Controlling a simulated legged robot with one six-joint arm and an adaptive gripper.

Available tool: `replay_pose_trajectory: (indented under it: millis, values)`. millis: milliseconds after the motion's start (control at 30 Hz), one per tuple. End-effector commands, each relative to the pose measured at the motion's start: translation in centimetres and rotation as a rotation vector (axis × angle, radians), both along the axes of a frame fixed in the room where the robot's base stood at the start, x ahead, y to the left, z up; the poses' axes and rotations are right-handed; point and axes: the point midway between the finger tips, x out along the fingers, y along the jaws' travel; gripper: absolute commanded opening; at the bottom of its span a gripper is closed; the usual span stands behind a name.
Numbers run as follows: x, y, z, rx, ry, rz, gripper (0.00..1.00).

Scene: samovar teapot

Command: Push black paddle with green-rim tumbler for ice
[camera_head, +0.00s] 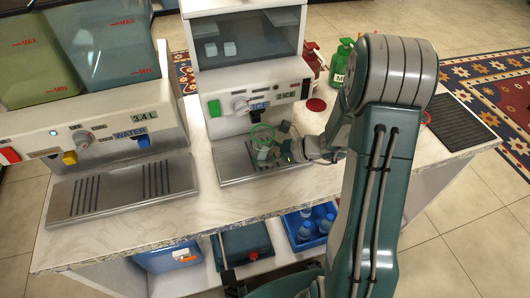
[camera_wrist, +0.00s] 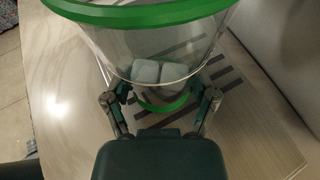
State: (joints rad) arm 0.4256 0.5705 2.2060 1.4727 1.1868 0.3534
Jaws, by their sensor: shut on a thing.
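The green-rim tumbler (camera_head: 262,138) is clear and stands upright at the ice dispenser (camera_head: 245,100), over its drip tray (camera_head: 232,163). In the wrist view the tumbler (camera_wrist: 150,50) has a green rim, a green base and pale ice cubes (camera_wrist: 160,72) inside. My gripper (camera_head: 290,151) reaches in from the right and is shut on the tumbler; its fingers show on both sides of the tumbler in the wrist view (camera_wrist: 160,102). The black paddle (camera_head: 258,114) seems to be the dark part just above the rim. I cannot tell whether they touch.
A water dispenser (camera_head: 100,135) with coloured taps stands left. Red and green bottles (camera_head: 341,62) stand behind my arm. A dark ribbed mat (camera_head: 462,120) lies at the counter's right end. Blue crates (camera_head: 312,228) sit on the shelf below. The counter front (camera_head: 150,225) is clear.

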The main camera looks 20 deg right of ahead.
Motion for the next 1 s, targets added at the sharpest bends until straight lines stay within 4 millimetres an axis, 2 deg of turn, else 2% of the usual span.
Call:
replay_pose_trajectory:
  millis: [367, 1000]
  values:
    - [-0.2, 0.0, 0.0, 0.0, 0.001, 0.0, 0.26]
    - [-6.7, -0.1, 0.0, 0.001, 0.001, -0.002, 0.26]
